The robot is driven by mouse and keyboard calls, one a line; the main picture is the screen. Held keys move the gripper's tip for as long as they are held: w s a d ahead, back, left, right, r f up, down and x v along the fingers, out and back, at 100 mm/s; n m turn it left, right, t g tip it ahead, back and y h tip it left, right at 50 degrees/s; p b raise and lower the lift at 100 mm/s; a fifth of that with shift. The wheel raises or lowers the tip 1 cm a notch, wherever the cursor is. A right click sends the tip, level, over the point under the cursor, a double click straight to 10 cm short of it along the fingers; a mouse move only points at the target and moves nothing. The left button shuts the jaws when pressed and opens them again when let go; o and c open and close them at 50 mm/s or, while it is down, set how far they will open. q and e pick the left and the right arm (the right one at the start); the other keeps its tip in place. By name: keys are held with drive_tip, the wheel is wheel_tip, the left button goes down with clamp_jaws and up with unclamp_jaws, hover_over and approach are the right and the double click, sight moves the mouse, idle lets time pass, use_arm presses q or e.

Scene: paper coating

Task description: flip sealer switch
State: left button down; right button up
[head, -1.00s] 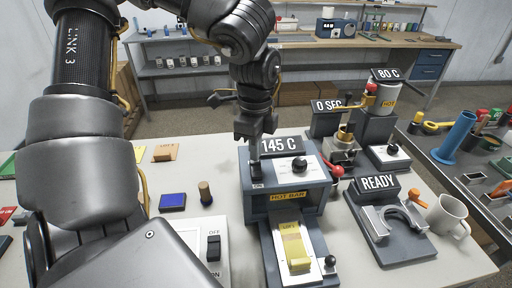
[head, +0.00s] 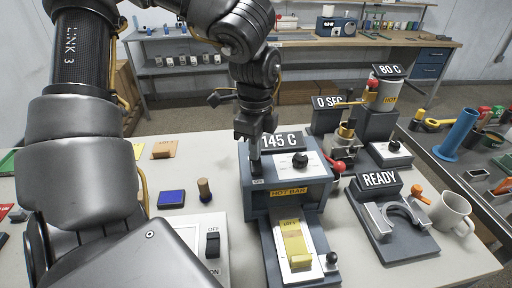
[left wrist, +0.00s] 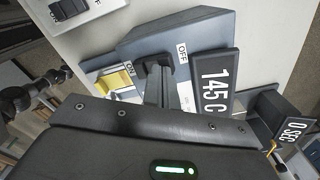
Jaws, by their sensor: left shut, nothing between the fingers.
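The sealer (head: 262,206) is a blue-grey machine with a yellow "HOT BAR" label and a "145 C" display (head: 279,142) on top. It also shows in the left wrist view (left wrist: 200,40). My left gripper (head: 255,167) points down at the left part of the sealer's top panel, its fingers shut and empty. In the left wrist view its dark fingertips (left wrist: 158,68) sit between the "ON" and "OFF" labels. They cover the switch, so its position and any contact cannot be told. My right gripper is not in view.
A black knob (head: 300,160) stands right of the fingers. A yellow pouch (head: 294,243) lies on the sealer's front tray. A second switch box (head: 213,243) is at the left front. The "READY" stand (head: 379,181) and a white mug (head: 450,211) are at the right.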

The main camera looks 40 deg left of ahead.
use_arm(q)
drive_tip(key=shift+f+b, duration=0.4)
drive_tip(key=shift+r+p, duration=1.8)
drive_tip(key=shift+r, duration=1.8)
drive_tip(key=shift+f, duration=0.1)
